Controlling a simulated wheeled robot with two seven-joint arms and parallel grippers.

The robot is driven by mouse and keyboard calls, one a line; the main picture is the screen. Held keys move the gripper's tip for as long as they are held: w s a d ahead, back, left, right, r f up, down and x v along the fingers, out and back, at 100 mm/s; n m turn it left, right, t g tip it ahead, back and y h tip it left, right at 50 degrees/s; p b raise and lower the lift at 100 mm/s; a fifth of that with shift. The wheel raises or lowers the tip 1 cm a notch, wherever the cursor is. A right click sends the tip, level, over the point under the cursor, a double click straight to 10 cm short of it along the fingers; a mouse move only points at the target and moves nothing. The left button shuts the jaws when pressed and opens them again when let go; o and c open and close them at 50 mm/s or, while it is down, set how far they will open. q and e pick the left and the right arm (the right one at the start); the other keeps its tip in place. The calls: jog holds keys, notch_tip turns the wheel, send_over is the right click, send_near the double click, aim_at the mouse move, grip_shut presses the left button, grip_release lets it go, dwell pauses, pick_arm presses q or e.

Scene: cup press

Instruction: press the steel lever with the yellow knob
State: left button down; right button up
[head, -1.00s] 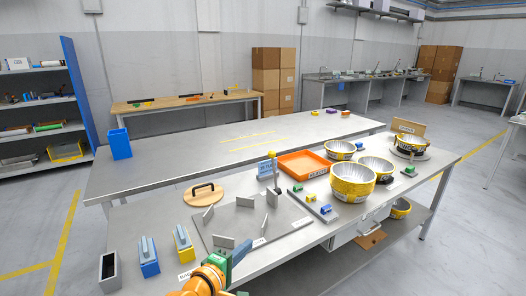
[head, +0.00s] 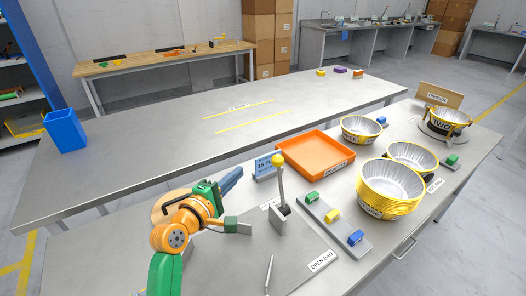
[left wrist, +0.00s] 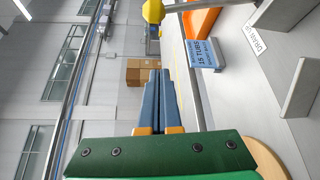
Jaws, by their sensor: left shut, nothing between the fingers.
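The steel lever (head: 282,187) stands nearly upright from a small grey base (head: 281,216), with a yellow knob (head: 278,160) on its top end. My left gripper (head: 238,173) is to the left of the lever in the head view, roughly level with the knob and apart from it in the picture. Its blue fingers are closed together with nothing between them. In the left wrist view the shut fingers (left wrist: 154,77) point away from the camera, and the yellow knob (left wrist: 153,11) shows at the top edge, beyond the fingertips. My right gripper is not in view.
A blue sign (head: 263,167) stands just behind the lever, beside an orange tray (head: 348,155). A plate with coloured blocks (head: 347,243) and stacked yellow tubs (head: 388,205) are to the right. Upright grey plates stand near the lever. The table behind is mostly clear.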

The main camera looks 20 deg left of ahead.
aim_at(277, 160)
pick_arm(q)
jog(key=w+d, duration=0.2)
jog(key=w, duration=0.8)
jog(key=s+d+p, duration=0.1)
jog(key=s+d, duration=0.1)
jog(key=d, duration=0.1)
jog(key=shift+s+p, duration=0.3)
jog(key=shift+p, duration=0.1)
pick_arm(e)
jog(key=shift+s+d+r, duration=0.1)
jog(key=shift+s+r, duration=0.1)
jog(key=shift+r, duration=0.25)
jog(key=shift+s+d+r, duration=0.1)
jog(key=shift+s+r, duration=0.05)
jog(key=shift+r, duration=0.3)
